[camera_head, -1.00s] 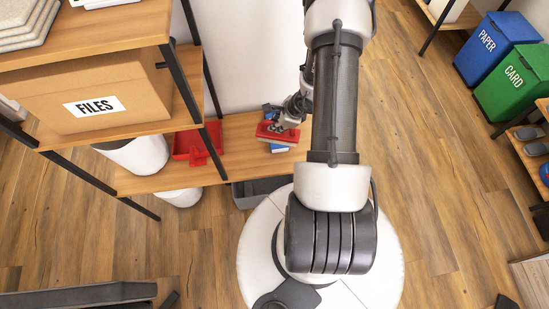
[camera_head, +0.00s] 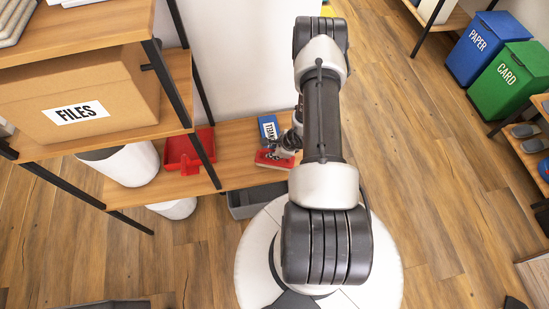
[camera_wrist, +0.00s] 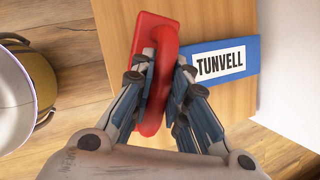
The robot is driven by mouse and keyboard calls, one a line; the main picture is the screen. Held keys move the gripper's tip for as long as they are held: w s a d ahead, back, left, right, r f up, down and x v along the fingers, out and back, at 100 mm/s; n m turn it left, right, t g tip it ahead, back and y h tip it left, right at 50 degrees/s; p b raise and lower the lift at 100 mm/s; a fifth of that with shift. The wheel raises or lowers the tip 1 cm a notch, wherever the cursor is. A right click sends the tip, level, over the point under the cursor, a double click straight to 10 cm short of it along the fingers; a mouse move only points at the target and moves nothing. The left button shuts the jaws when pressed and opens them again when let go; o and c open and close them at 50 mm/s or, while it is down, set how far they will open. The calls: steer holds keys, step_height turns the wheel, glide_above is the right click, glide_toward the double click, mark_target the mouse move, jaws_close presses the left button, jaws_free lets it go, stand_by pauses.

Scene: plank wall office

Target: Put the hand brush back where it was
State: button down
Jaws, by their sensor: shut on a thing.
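The red hand brush (camera_head: 272,161) is at the right end of the low wooden shelf board in the head view. In the wrist view the brush (camera_wrist: 155,33) shows as a red block with a raised handle. My gripper (camera_wrist: 166,75) is shut on the handle, one finger on each side. In the head view my gripper (camera_head: 290,147) is partly hidden behind my arm. I cannot tell whether the brush touches the board or hangs just above it. The brush's underside is hidden.
A blue TUNVELL item (camera_wrist: 222,60) lies on the board (camera_head: 235,150) beside the brush. A red dustpan (camera_head: 183,155) stands to the left, near a shelf post. White bins (camera_head: 130,163) and a grey crate (camera_head: 252,203) stand low. A FILES box (camera_head: 85,95) sits above.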

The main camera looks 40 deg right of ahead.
steer(key=shift+f+b, duration=0.55)
steer(key=shift+f, duration=1.45)
steer(key=c, duration=1.6)
jaws_free()
steer(key=shift+f, duration=0.1)
steer(key=shift+o, duration=0.2)
steer(key=a+p+v, duration=0.1)
steer(key=p+v, duration=0.2)
steer(key=v, duration=0.9)
steer(key=shift+d+p, duration=0.3)
steer(key=shift+d, duration=0.15)
